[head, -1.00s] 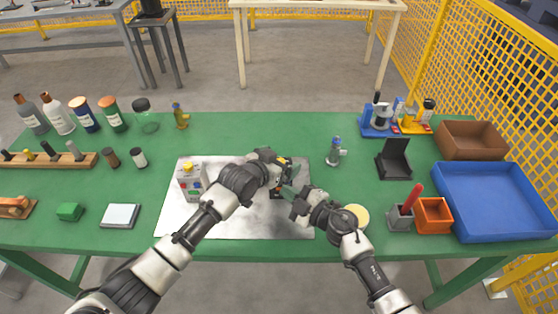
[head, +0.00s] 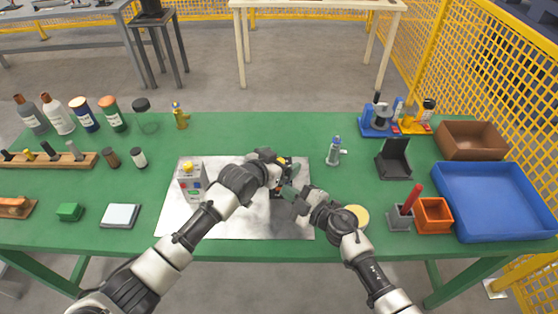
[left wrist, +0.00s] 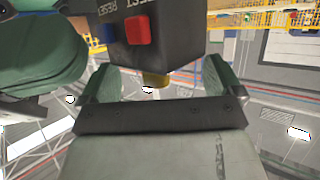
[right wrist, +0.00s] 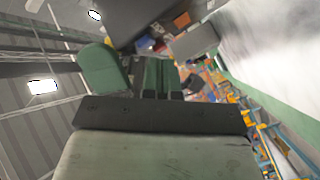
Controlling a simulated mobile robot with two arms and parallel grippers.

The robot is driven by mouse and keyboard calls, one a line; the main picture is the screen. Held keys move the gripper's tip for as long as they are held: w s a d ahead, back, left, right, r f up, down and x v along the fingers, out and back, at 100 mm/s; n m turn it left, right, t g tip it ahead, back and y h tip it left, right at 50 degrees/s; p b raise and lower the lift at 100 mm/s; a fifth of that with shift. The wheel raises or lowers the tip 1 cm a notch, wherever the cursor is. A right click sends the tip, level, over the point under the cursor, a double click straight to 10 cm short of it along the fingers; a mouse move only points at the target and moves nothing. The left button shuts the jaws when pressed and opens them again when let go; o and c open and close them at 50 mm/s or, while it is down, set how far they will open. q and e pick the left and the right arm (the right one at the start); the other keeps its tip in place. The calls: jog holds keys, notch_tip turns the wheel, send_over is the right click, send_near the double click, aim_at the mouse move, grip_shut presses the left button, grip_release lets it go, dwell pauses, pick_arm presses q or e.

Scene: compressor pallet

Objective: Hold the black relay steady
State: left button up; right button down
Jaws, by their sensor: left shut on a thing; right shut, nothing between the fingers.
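The black relay (head: 277,191) is over the silver metal sheet (head: 185,222), mostly hidden by my grippers in the head view. In the left wrist view the relay (left wrist: 160,42) is a dark box with a red button, a blue button and RESET lettering. A yellow part sits at its lower end. My left gripper (head: 279,174) is shut on the relay; its green fingers (left wrist: 152,80) show on either side of it. My right gripper (head: 290,190) is shut and empty, close to the relay's right side. I cannot tell whether it touches the relay.
A carton (head: 192,183) with a yellow cap stands on the sheet's left part. A small bottle (head: 335,152) and a pale yellow round item (head: 357,215) are right of the sheet. A grey cup (head: 399,218), an orange bin (head: 433,216) and a blue tray (head: 497,202) stand farther right.

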jog(key=shift+w, duration=0.1)
dwell(0.3)
jog(key=shift+w, duration=0.4)
dwell(0.4)
jog(key=shift+s, duration=0.5)
jog(key=shift+s+d, duration=0.1)
jog(key=shift+s, duration=2.9)
